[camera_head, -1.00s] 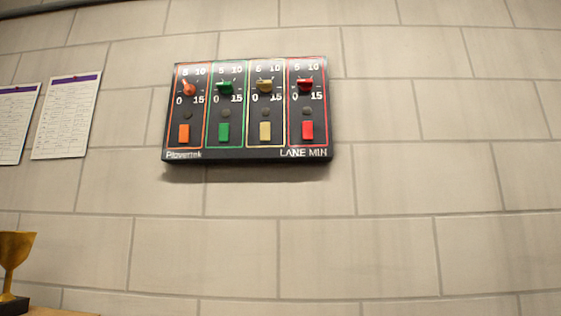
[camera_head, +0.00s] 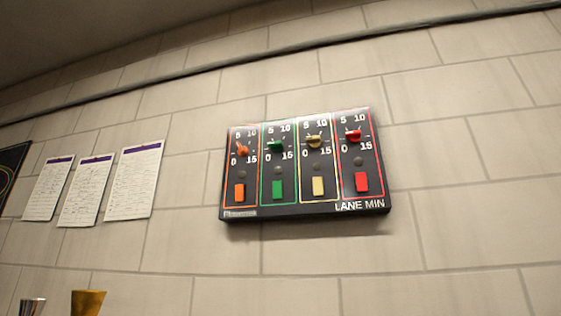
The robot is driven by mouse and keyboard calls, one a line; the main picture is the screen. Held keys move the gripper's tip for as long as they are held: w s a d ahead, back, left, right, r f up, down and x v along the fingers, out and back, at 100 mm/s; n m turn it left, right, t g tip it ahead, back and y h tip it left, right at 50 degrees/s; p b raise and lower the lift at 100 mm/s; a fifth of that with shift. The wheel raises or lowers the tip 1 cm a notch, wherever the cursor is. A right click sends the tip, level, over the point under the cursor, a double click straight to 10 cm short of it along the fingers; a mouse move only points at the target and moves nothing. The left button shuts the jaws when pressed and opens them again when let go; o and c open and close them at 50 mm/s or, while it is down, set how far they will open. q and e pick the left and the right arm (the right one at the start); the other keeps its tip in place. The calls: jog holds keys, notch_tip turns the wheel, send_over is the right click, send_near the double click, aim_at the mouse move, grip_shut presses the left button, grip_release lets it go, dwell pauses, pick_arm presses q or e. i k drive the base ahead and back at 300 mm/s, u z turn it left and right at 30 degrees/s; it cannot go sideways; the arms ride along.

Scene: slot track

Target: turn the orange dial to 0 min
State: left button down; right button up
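The orange dial (camera_head: 242,150) is the leftmost of the dials on a black control panel (camera_head: 307,207) mounted on the block wall. Its pointer leans to the upper left, near the 5 mark. The printed 0 is at the lower left of the dial and the 15 at the lower right. An orange button (camera_head: 239,192) is below it in the same orange-outlined column. Neither of my grippers is in view.
Green (camera_head: 275,146), yellow (camera_head: 314,141) and red (camera_head: 353,135) dials stand to the right on the panel, each above a button. Paper sheets (camera_head: 133,180) hang on the wall at left. A gold cup (camera_head: 88,302) shows at the bottom left. The wall around the panel is clear.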

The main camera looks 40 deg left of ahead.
aim_at(243, 151)
jog(key=k, duration=0.5)
jog(key=u, duration=1.25)
jog(key=i, duration=0.2)
jog(key=z, duration=0.1)
